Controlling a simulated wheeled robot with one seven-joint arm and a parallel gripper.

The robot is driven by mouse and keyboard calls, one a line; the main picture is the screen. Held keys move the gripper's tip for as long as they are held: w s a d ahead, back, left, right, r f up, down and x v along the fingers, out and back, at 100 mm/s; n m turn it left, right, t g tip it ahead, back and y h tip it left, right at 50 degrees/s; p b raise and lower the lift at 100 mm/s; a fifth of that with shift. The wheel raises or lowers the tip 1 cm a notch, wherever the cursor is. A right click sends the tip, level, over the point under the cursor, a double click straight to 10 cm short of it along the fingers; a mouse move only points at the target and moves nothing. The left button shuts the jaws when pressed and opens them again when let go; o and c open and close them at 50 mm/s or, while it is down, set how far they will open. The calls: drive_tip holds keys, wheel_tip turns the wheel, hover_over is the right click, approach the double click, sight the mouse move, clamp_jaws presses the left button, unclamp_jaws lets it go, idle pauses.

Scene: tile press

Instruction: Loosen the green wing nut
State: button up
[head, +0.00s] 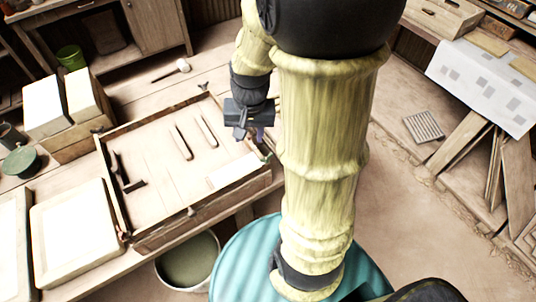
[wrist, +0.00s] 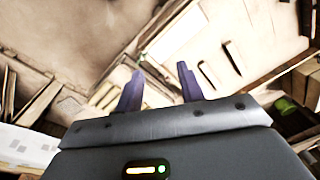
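A wooden press frame (head: 160,238) lies on the bench, with a shallow bed inside it. A small greenish fitting (head: 266,157) sits at its right corner and looks like the green wing nut, but it is too small to be sure. My gripper (head: 254,137) is above that corner, slightly up and left of the fitting. In the wrist view my gripper (wrist: 157,85) has its two purple fingers spread, with nothing held between them.
Dark fittings (head: 203,87) sit at other points of the frame. A mallet (head: 172,70) lies behind it. A bucket (head: 188,263) stands below the bench's front edge.

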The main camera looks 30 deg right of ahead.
sight(266, 157)
drive_tip(key=w+d+f+m+g+y+b, duration=0.1)
drive_tip(key=w+d+m+y+b, duration=0.2)
drive_tip(key=d+m, duration=0.9)
drive_tip(key=shift+d+f+y, duration=0.15)
drive_tip(key=shift+d+y, duration=0.45)
drive_tip(key=shift+d, duration=0.4)
drive_tip(key=shift+f, duration=0.1)
drive_tip(key=x, duration=1.7)
drive_tip(key=shift+s+f, duration=0.2)
drive_tip(key=shift+s, duration=0.05)
clamp_jaws()
